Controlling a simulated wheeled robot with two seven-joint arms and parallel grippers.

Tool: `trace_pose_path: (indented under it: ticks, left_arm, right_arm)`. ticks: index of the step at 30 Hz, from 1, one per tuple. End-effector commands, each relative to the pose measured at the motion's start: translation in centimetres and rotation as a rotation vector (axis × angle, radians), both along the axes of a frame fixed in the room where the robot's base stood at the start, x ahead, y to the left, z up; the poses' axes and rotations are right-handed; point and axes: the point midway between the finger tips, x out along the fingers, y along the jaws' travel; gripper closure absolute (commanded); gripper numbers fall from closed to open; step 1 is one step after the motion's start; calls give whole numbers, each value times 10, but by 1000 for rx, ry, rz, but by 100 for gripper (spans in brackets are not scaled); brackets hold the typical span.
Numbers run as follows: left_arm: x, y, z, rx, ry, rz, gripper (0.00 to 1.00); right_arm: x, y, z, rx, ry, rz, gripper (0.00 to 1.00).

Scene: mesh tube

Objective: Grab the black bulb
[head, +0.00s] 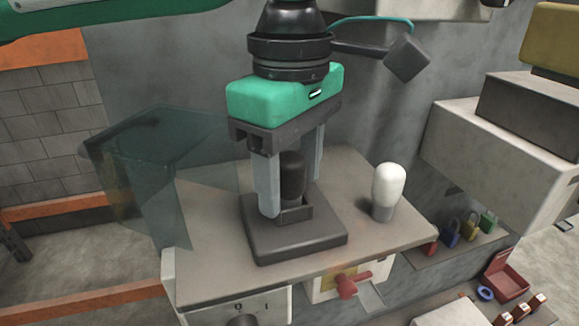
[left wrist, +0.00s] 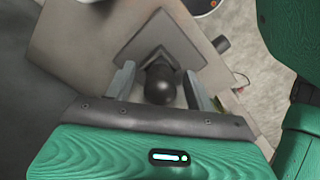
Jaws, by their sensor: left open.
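The black bulb (head: 292,176) stands upright in a dark square base on a grey shelf. It also shows in the left wrist view (left wrist: 160,89), seen from above. My left gripper (head: 291,196) points down over the base, with one finger on each side of the bulb. The fingers are open, and in the left wrist view small gaps show between them and the bulb. The dark base (head: 297,240) sits below the fingertips. The near finger hides part of the bulb in the head view. My right gripper is not in view.
A white bulb (head: 388,187) stands to the right on the same shelf (head: 200,215). A see-through bluish panel (head: 150,170) is at the left. Grey boxes (head: 490,160) stick out at the right. Padlocks (head: 470,227) and a red-handled switch (head: 347,284) are lower down.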

Motion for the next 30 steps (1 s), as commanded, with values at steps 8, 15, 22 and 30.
trace_pose_path:
  ticks: [8,15,22,30]
  left_arm:
    - [0,0,0,0,0,0,76]
    - [0,0,0,1,-1,0,93]
    - [0,0,4,0,-1,0,93]
    - [0,-1,37,-2,-3,1,93]
  right_arm:
    - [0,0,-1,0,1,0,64]
    - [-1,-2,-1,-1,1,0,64]
    - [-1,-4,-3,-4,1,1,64]
    - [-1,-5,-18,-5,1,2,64]
